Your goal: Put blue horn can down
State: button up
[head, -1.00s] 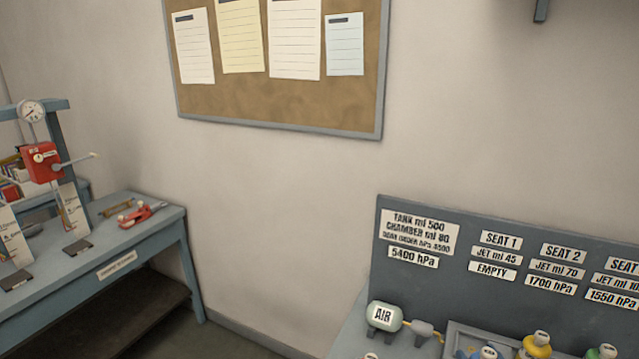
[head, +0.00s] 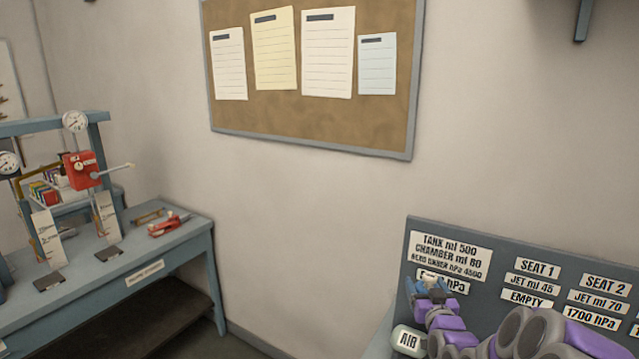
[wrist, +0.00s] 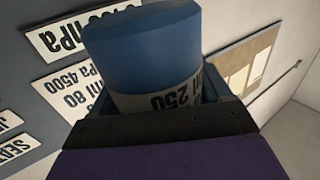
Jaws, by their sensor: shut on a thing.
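My gripper (head: 427,289) is raised at the lower right of the head view, in front of the grey sign panel. It is shut on a blue can (wrist: 145,50), which fills the upper middle of the wrist view. The can has a pale band with "ml 250" on it, upside down in that view. In the head view the can is small and hard to tell from the gripper's blue fingers. The fingers show on both sides of the can in the wrist view. No surface shows directly under the can.
A pale AIR tank (head: 407,340) sits below my gripper. My arm hides the bench's right part. A blue table (head: 75,300) with gauges stands left. A corkboard (head: 310,110) hangs behind.

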jog(key=w+a+r, duration=0.1)
jog(key=a+r, duration=0.3)
jog(key=a, duration=0.3)
jog(key=w+a+r, duration=0.2)
jog(key=a+r, duration=0.2)
jog(key=a, duration=0.2)
jog(key=s+f, duration=0.4)
jog(key=f, duration=0.4)
jog(key=s+f, duration=0.4)
jog(key=f, duration=0.3)
jog(key=shift+a+f, duration=0.4)
jog(key=shift+s, duration=0.1)
